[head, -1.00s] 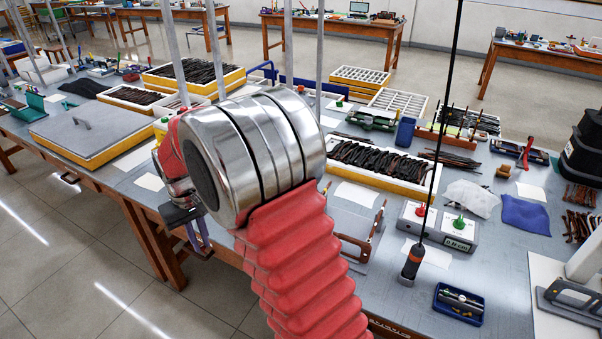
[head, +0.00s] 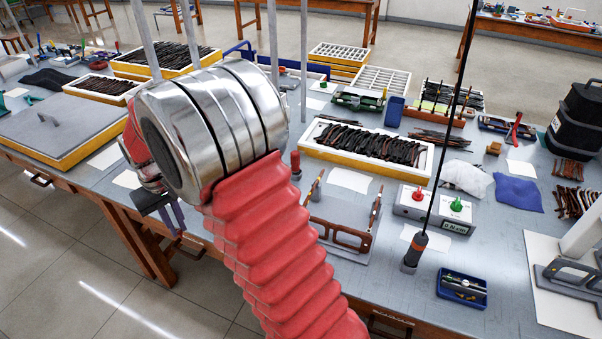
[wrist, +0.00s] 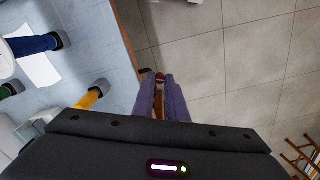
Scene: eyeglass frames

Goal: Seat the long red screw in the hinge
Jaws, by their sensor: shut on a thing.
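My gripper (head: 174,218) hangs over the bench's front edge at left, its purple fingers pointing down. In the wrist view my gripper (wrist: 161,88) is shut on a small dark-red thing (wrist: 160,77), seen almost end-on. It looks like the red screw, but its length and tilt are hidden. A brown eyeglass frame (head: 339,235) sits in a grey holder on the bench, right of my arm, with its temples (head: 375,203) upright. The hinge is too small to make out. My gripper is well apart from the frame.
A screwdriver with an orange-ringed handle (head: 415,250) hangs on a black cable right of the frame. A box with red and green knobs (head: 435,209) stands behind it. A blue tray (head: 462,291) lies at the front. A red-topped post (head: 295,165) stands behind my arm.

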